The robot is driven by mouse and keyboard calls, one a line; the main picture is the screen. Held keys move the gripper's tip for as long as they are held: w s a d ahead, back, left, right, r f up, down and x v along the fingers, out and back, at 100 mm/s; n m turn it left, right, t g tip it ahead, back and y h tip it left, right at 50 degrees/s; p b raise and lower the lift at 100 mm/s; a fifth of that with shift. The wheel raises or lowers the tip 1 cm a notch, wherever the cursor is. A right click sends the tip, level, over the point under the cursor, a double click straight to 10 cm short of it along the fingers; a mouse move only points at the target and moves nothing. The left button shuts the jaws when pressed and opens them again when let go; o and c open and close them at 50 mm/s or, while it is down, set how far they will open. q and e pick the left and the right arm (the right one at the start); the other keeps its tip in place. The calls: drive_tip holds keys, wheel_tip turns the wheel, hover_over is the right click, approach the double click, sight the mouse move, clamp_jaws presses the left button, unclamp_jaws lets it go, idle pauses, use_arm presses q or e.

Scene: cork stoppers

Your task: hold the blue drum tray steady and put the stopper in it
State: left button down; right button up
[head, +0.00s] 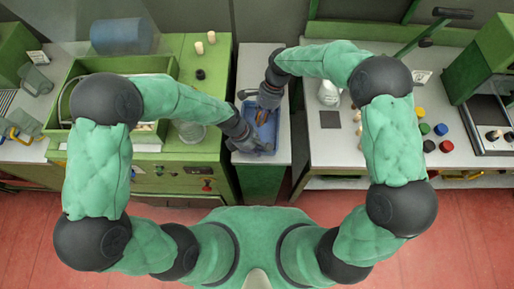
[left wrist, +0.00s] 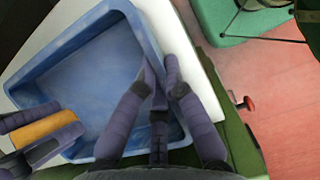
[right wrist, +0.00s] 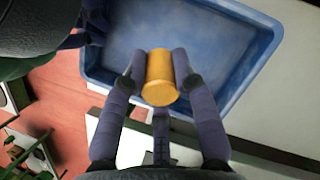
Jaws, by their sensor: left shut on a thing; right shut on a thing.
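The blue drum tray (head: 270,137) lies on a narrow white-topped stand, and its empty floor shows in the left wrist view (left wrist: 85,75). My left gripper (head: 257,148) is shut on the tray's near rim; in the left wrist view its fingers (left wrist: 162,75) straddle the wall. My right gripper (head: 264,112) is shut on an orange-yellow stopper (right wrist: 160,80), held between both fingertips over the tray. The stopper also shows in the left wrist view (left wrist: 45,129). I cannot tell how far the stopper is above the tray floor.
A green bench at left holds pale corks (head: 211,37), a dark stopper (head: 200,74) and a blue translucent drum (head: 124,36). The white bench at right holds a clear flask (head: 329,93) and several coloured caps (head: 441,129). Gaps separate the stand from the right bench.

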drive_tip(key=shift+f, duration=1.65)
drive_tip(key=o, duration=0.8)
drive_tip(key=shift+r, duration=0.1)
drive_tip(key=v, duration=1.2)
use_arm(q)
drive_tip(key=c, duration=1.3)
unclamp_jaws()
